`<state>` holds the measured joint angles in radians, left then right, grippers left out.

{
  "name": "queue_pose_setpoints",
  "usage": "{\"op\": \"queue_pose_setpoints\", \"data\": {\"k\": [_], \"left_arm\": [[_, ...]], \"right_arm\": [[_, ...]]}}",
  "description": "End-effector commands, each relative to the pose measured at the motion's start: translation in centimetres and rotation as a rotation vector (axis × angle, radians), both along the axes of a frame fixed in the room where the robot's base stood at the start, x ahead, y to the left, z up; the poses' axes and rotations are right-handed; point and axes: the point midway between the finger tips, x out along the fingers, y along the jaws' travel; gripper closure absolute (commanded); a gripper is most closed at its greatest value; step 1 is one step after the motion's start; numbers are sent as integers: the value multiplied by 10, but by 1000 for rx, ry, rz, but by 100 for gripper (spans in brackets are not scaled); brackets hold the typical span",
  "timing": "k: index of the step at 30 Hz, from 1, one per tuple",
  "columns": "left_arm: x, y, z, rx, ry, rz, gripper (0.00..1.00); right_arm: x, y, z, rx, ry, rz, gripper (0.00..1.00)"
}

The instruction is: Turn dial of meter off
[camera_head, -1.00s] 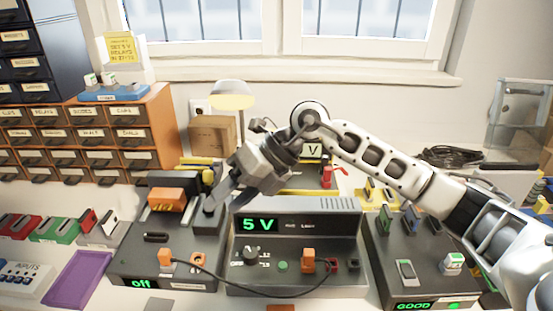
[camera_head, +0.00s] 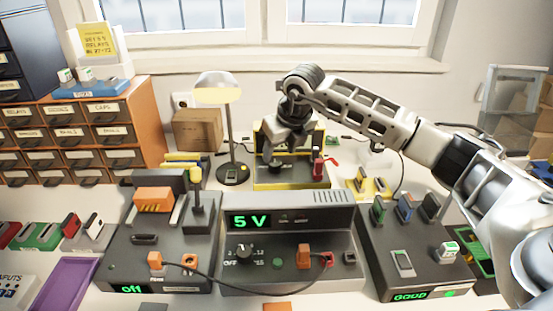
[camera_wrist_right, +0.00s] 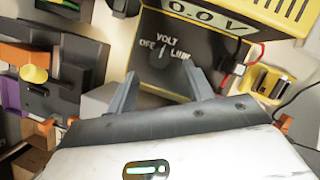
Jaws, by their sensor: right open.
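The meter (camera_head: 262,178) is a yellow-edged black box at the back of the bench; its lower front and yellow top also show in the right wrist view (camera_wrist_right: 185,25). Its display there reads 0.0 V. Its small dark dial (camera_wrist_right: 159,50) sits among labels that include VOLT and OFF. The dial looks roughly upright, towards VOLT, but its exact setting is hard to tell. My right gripper (camera_head: 287,152) is open and empty in front of the meter, covering part of its face. In the wrist view its fingers (camera_wrist_right: 164,82) straddle the dial's line, apparently short of it. My left gripper is not in view.
A power supply (camera_head: 320,222) showing 5 V, with its own knob, stands in front of the meter. A relay tester (camera_head: 125,245) reading off is left, a GOOD unit (camera_head: 380,265) right. A lamp (camera_head: 230,130) stands left of the meter. Red plugs and leads are at its right.

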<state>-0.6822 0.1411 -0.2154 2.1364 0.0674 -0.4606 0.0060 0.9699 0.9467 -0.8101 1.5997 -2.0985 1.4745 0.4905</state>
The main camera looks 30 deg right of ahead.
Motion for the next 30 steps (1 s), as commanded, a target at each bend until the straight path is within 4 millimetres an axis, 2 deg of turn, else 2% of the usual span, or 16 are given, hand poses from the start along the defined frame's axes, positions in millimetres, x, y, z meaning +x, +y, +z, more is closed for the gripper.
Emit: {"op": "queue_pose_setpoints", "data": {"k": [3, 9, 20, 25, 30], "left_arm": [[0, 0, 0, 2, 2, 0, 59], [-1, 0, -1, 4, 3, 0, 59], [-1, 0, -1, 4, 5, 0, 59], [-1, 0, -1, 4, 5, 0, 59], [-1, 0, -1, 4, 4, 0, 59]], "right_arm": [[8, 0, -20, 3, 2, -1, 48], [17, 0, -40, 2, 0, 1, 48], [18, 0, -44, 1, -1, 0, 48], [18, 0, -44, 1, -1, 0, 93], [18, 0, -44, 1, -1, 2, 93]]}}
